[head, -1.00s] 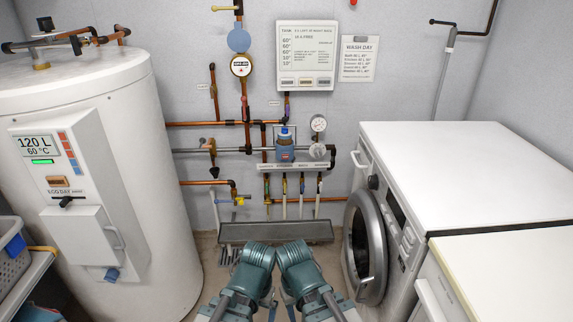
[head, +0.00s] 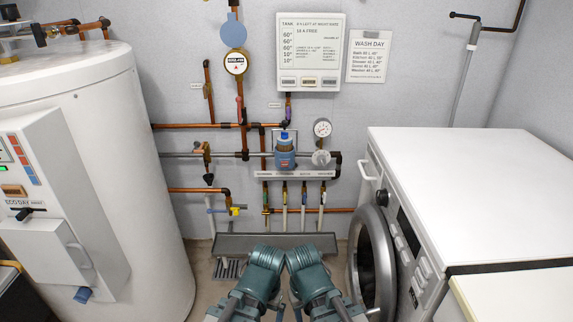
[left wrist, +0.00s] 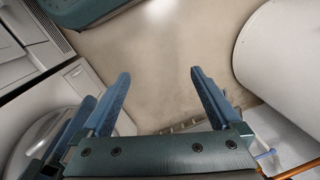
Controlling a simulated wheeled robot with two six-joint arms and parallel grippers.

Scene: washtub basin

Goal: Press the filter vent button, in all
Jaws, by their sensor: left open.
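The filter (head: 285,158) is a blue unit with a brighter blue cap (head: 284,136) on top, set in the pipework on the back wall in the head view. The cap looks like the vent button, but it is too small to be sure. My left gripper (left wrist: 160,73) is open and empty in the left wrist view, pointing over bare floor. In the head view both my arms are folded low at the bottom centre, well below and apart from the filter. My right gripper (head: 297,312) is mostly hidden there, and its jaws cannot be made out.
A grey trough (head: 275,243) lies under the pipes. A pressure gauge (head: 322,128) sits right of the filter. Floor between tank and washer is narrow.

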